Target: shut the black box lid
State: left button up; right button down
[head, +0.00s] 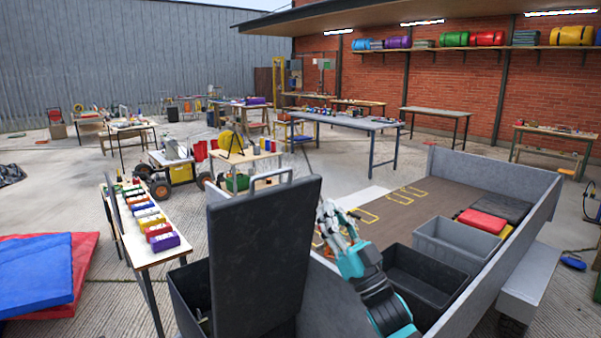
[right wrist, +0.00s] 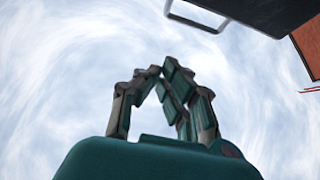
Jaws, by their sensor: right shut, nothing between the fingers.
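The black box (head: 187,292) is at the bottom left of the head view, with part of its dark inside showing. Its lid (head: 265,255) stands open, nearly upright, with a grey metal handle (head: 268,178) on its top edge. My right gripper (head: 329,212) is just right of the lid in the picture, fingers pointing up, shut and empty. In the right wrist view the gripper (right wrist: 165,72) points at the sky, and the lid (right wrist: 265,10) with its handle (right wrist: 198,22) is at the top right, apart from the fingers. My left gripper is out of view.
A grey trailer bed with side walls (head: 500,225) lies to the right. It holds a grey bin (head: 455,243), a black bin (head: 425,280) and a red pad (head: 481,220). A narrow table (head: 150,245) with coloured items stands left. Blue and red mats (head: 45,275) lie far left.

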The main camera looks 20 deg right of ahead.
jog(key=w+a+r+p, duration=0.3)
jog(key=w+r+p, duration=0.1)
jog(key=w, duration=0.5)
jog(key=shift+a+r, duration=0.2)
jog(key=shift+r, duration=0.3)
